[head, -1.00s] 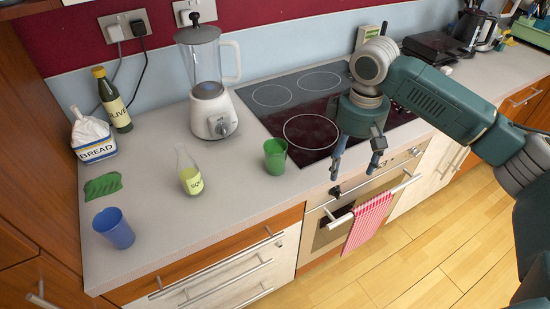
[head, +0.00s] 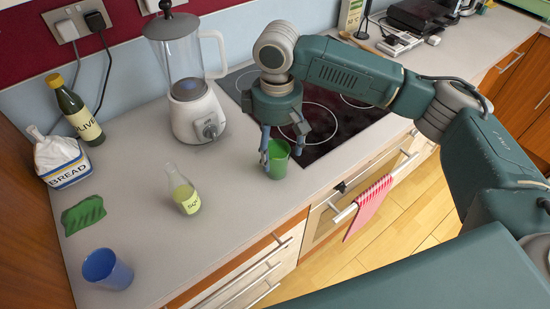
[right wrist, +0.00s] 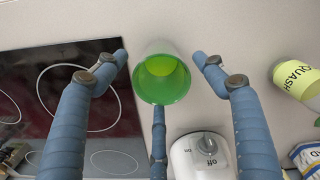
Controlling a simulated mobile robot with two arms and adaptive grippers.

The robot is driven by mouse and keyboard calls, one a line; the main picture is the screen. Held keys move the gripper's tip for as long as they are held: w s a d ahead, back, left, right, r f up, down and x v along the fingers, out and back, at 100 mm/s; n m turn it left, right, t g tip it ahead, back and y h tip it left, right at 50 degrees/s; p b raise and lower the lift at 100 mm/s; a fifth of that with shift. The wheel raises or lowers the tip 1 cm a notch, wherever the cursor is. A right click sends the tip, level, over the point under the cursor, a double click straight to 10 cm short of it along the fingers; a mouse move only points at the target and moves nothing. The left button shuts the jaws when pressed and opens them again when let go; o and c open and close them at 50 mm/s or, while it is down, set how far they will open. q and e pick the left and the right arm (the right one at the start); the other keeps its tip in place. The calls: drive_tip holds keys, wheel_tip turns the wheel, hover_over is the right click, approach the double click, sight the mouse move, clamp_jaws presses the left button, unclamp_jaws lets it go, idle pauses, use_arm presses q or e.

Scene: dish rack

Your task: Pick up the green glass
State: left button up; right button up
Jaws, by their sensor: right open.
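The green glass (head: 278,160) stands upright on the counter beside the black hob in the head view. My right gripper (head: 282,150) is at the glass from above, with its fingers pointing down and one finger at the glass's left side. In the right wrist view the green glass (right wrist: 162,80) shows between the spread fingers of the right gripper (right wrist: 160,58), with gaps on both sides. The right gripper is open and holds nothing. My left gripper is not in view.
A squash bottle (head: 184,190) stands left of the glass, and a blender (head: 190,90) behind it. The counter's front edge is close to the glass.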

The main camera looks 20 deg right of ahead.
drive_tip(key=shift+s+f, duration=0.1)
drive_tip(key=shift+f, duration=0.5)
wheel_tip(320, 180, down, 5)
drive_tip(key=shift+p, duration=0.95)
drive_tip(key=shift+f, duration=0.1)
drive_tip(key=shift+c, duration=0.8)
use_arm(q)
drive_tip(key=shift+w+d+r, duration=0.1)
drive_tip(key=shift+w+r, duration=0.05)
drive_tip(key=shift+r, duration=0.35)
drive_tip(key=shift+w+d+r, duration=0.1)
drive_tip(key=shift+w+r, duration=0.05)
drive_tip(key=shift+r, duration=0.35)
use_arm(e)
drive_tip(key=c, duration=1.4)
drive_tip(key=shift+o, duration=0.2)
drive_tip(key=shift+r, duration=0.2)
